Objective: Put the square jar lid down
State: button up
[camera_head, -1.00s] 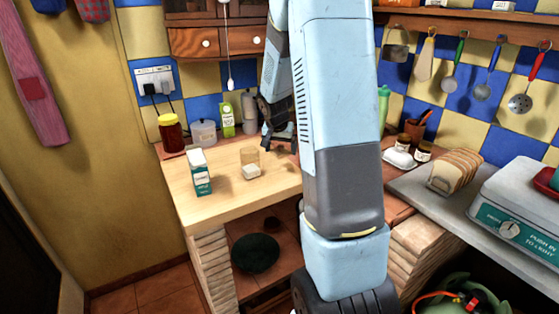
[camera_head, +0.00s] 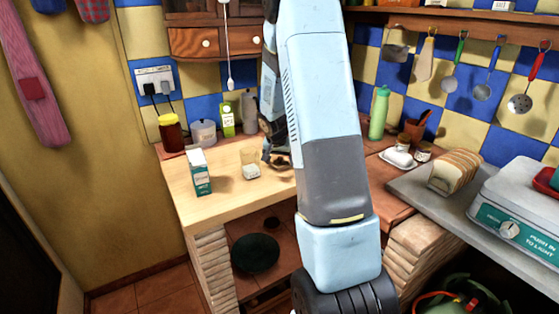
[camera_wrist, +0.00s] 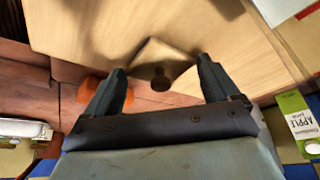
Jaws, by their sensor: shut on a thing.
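The square jar lid (camera_wrist: 178,62) is a light wooden square with a dark round knob. It lies between the two fingers of my gripper (camera_wrist: 163,82) in the wrist view, and the gripper is shut on it. In the head view my gripper (camera_head: 277,160) is low over the wooden counter (camera_head: 225,195), just right of a clear glass jar (camera_head: 250,171). The lid is too small and covered to make out there. I cannot tell whether it touches the counter.
A teal and white carton (camera_head: 198,172) stands at the counter's front left. A red jar (camera_head: 171,133), a clear container (camera_head: 203,134) and a green carton (camera_head: 227,119) stand behind. A green bottle (camera_head: 379,112) is to the right. Bare wood lies in front of the glass jar.

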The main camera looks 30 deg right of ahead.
jog(key=o, duration=0.8)
jog(key=shift+f, duration=0.1)
jog(key=shift+c, duration=0.2)
jog(key=v, duration=1.2)
jog(key=s+a+r+n+t+y, duration=0.1)
jog(key=s+a+r+n, duration=0.3)
jog(key=s+a+r, duration=0.75)
jog(key=s+a+r+n+y, duration=0.1)
jog(key=s+a+r+n, duration=0.1)
jog(key=s, duration=0.7)
jog(key=s+a+r+n+t+y, duration=0.1)
jog(key=s+a, duration=0.3)
jog(key=s, duration=0.6)
jog(key=shift+a+r+n, duration=0.15)
jog(key=shift+r+n, duration=0.65)
jog(key=shift+r, duration=0.05)
